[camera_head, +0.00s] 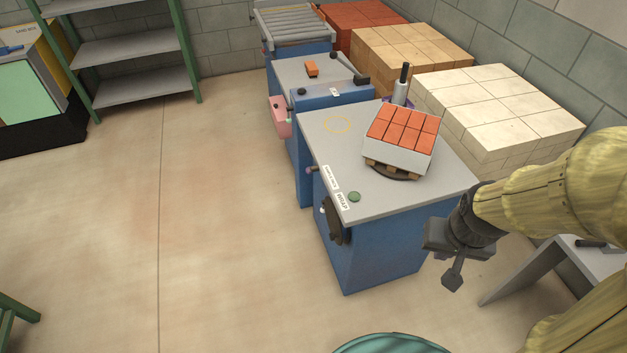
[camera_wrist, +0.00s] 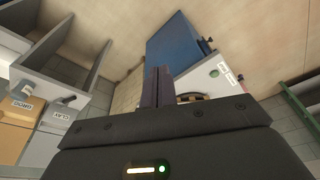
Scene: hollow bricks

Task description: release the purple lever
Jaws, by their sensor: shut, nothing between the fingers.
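A grey-topped blue bench (camera_head: 340,180) stands in the middle of the head view. At its back edge is an upright grey cylinder (camera_head: 400,92) with a black handle, and a little purple shows at its base. This may be the purple lever; its shape is mostly hidden behind the bricks. A small purplish knob (camera_head: 311,169) sticks out of the bench's left side. My gripper (camera_head: 453,279) is shut and empty, pointing down in front of the bench's right side, apart from it. Its closed fingers (camera_wrist: 158,84) also show in the wrist view.
A green button (camera_head: 354,197) and labels lie near the front left corner. Pale brick stacks (camera_head: 500,105) stand behind. A grey stand (camera_head: 530,270) is at right. The floor at left is clear.

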